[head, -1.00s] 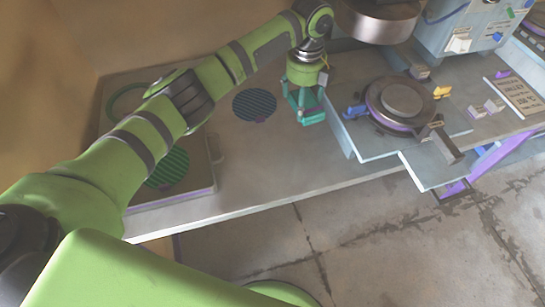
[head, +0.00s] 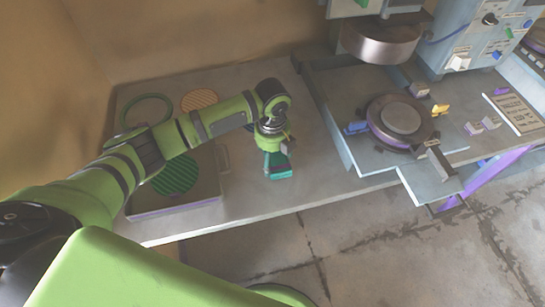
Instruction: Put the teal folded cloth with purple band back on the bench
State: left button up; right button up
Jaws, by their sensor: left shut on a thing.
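My left gripper (head: 276,166) points down over the bench (head: 325,190), between the tray on the left and the press on the right. It is shut on the teal folded cloth (head: 281,174), a small teal block at its fingertips. The purple band is not clear at this size. The cloth is low over the bench top near its front edge; I cannot tell whether it touches. My right gripper is not in view.
A tray (head: 207,203) at left holds a green striped disc (head: 176,178), an orange striped disc (head: 198,98) and a green ring (head: 147,97) lie near it. The press (head: 381,41) with its round lower plate (head: 402,119) stands at right. Bare bench lies around the cloth.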

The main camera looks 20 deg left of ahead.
aim_at(273, 158)
pick_arm(q)
jog(key=shift+f, duration=1.35)
jog(key=shift+f, duration=0.2)
jog(key=o, duration=0.9)
jog(key=shift+c, duration=0.2)
jog(key=shift+r, duration=0.1)
notch_tip(273, 158, up, 12)
jog(key=b, duration=0.1)
jog(key=shift+r, duration=0.15)
